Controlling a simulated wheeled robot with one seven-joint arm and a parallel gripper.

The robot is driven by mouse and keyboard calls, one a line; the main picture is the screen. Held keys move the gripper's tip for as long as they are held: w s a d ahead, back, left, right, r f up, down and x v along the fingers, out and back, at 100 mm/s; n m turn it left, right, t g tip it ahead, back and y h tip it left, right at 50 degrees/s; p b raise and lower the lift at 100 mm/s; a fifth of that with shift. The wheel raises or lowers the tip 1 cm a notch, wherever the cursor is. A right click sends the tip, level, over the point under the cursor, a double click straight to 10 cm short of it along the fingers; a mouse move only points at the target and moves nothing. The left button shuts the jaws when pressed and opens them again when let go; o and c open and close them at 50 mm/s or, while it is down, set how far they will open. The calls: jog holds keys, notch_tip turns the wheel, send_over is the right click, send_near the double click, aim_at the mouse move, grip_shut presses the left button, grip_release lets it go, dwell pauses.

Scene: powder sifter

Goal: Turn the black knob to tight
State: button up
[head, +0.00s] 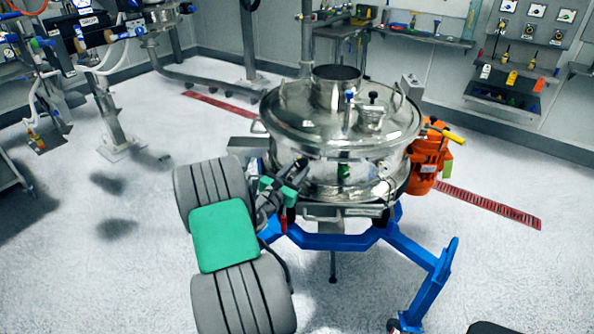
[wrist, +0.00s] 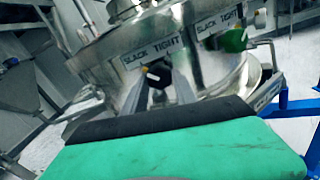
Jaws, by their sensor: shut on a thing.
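The black knob (wrist: 157,72) sits on the side of the steel sifter (head: 330,130), just below a SLACK / TIGHT label (wrist: 153,53). It has a pale mark on its face; which word it points to is hard to tell. My gripper (wrist: 160,90) is shut on the black knob, with one finger on each side of it. In the head view my gripper (head: 299,165) reaches the left front of the sifter, and the arm hides most of the knob.
A green knob (wrist: 234,40) with its own SLACK / TIGHT label is to the right. The sifter stands on a blue frame (head: 345,239), with an orange motor (head: 424,165) at its right. The floor left of my arm is open.

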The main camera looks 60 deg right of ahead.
grip_shut()
jog(key=shift+m+b, duration=0.35)
jog(key=shift+m, duration=0.15)
jog(key=m+b, duration=0.2)
jog(key=m, duration=0.1)
jog(key=shift+w+f+m, duration=0.1)
jog(key=shift+f+m, duration=0.05)
jog(key=shift+m, duration=0.25)
jog(key=m+b, duration=0.3)
jog(key=m, duration=0.1)
jog(key=shift+m, duration=0.3)
jog(key=m+b, duration=0.5)
jog(key=m, duration=0.1)
jog(key=shift+b, duration=0.4)
jog(key=shift+r+m+b, duration=0.25)
jog(key=shift+m+b, duration=0.8)
jog(key=shift+m, duration=0.15)
jog(key=shift+w+r, duration=0.1)
